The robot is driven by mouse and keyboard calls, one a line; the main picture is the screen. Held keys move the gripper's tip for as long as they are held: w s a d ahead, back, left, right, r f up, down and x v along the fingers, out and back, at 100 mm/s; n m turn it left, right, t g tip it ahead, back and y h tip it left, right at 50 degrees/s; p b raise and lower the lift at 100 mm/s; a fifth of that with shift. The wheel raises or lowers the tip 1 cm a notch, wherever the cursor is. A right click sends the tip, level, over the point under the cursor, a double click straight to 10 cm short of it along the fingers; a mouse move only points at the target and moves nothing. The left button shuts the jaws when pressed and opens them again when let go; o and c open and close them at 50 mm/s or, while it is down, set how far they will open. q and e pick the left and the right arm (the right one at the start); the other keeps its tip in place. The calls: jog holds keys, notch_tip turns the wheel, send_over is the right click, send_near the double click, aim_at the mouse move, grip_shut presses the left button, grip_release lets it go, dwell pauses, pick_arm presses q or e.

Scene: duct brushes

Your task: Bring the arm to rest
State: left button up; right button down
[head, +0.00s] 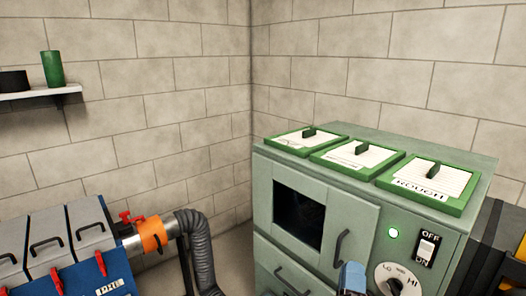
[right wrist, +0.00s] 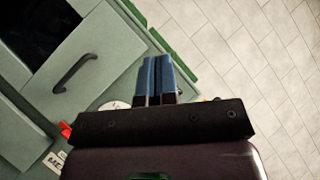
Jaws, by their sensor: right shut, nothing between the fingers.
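My right gripper (head: 352,277) shows as a blue fingertip at the bottom of the head view, in front of the green cabinet (head: 262,205). In the right wrist view its two blue fingers (right wrist: 157,80) lie side by side, shut with nothing between them. They overlap the cabinet's edge in that view; I cannot tell how far apart they are from it. My left gripper is not in view.
The cabinet has black handles (head: 342,248), a dial (head: 389,281), a switch (head: 427,249) and a lit green lamp (head: 393,233). Green-framed panels (head: 424,187) lie on top. At left are a grey-and-blue unit (head: 75,248), a black hose (head: 195,245) and a wall shelf (head: 38,94).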

notch_tip(320, 180, down, 16)
jog(key=s+n+g+y, duration=0.3)
jog(key=n+g+y, duration=0.5)
jog(key=n, duration=1.4)
jog(key=s+d+f+n+g+h, duration=0.1)
jog(key=s+d+f+n+g, duration=0.3)
jog(key=s+d+f, duration=0.7)
jog(key=s+f, duration=0.4)
jog(key=shift+d+f+n, duration=0.2)
jog(key=shift+d+n, duration=0.05)
jog(key=shift+n, duration=0.05)
